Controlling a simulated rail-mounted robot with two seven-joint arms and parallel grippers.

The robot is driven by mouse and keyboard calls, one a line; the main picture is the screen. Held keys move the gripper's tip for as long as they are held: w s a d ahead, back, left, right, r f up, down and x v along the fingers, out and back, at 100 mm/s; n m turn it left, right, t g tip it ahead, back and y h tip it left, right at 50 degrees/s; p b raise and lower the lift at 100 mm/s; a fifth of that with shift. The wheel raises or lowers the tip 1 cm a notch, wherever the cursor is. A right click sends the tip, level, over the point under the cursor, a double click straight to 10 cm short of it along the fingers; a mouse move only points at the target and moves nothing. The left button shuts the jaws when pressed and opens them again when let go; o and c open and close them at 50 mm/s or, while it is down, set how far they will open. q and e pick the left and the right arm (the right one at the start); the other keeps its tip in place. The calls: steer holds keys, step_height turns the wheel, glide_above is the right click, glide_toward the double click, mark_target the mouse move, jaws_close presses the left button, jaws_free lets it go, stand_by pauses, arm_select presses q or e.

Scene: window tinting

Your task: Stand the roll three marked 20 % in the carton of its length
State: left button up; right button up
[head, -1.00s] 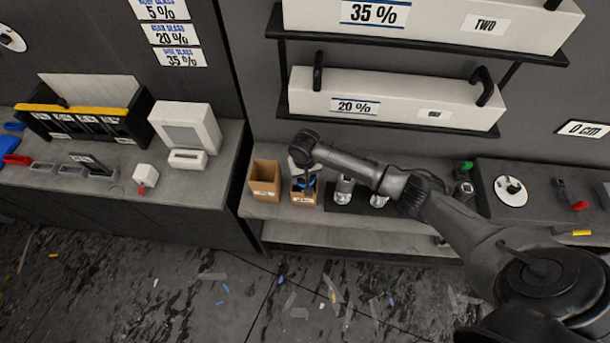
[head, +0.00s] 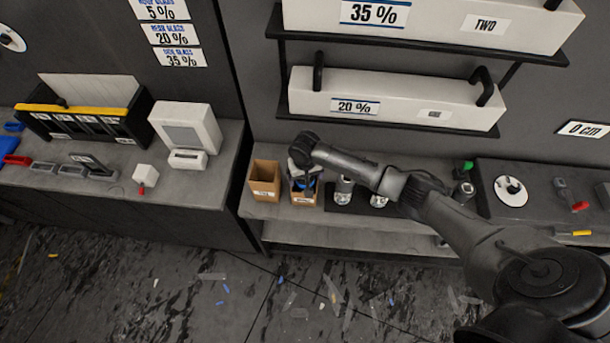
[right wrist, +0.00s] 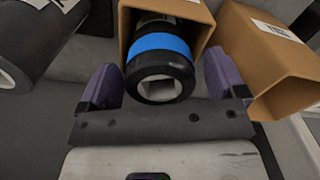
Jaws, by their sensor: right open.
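A dark roll with a bright blue band (right wrist: 160,68) stands in a brown carton (right wrist: 203,14) in the right wrist view, its square-holed end out of the carton mouth. Its mark cannot be read. In the head view the blue band shows in the right-hand carton (head: 304,200), partly hidden by my right gripper (head: 303,182). My right gripper's purple fingers (right wrist: 160,75) are apart, one on either side of the roll's end, and it looks free between them. A second carton (head: 264,181) beside it looks empty; it also shows in the right wrist view (right wrist: 262,62). My left gripper is out of view.
Rolls (head: 343,189) stand to the right of the cartons, on the same bench; a dark roll (right wrist: 38,50) is close beside the finger in the right wrist view. A long white box marked 20 % (head: 400,98) sits on a shelf above. Scraps litter the floor.

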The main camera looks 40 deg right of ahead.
step_height(320, 180, up, 12)
steer(key=s+a+f+n+t+y, duration=0.15)
steer(key=s+a+f+n, duration=0.45)
steer(key=s+a, duration=0.65)
steer(key=s+d+r+n+t+h, duration=0.1)
steer(key=s+r+t, duration=0.1)
steer(key=s, duration=1.6)
steer(key=shift+d, duration=0.35)
steer(key=shift+c, duration=0.2)
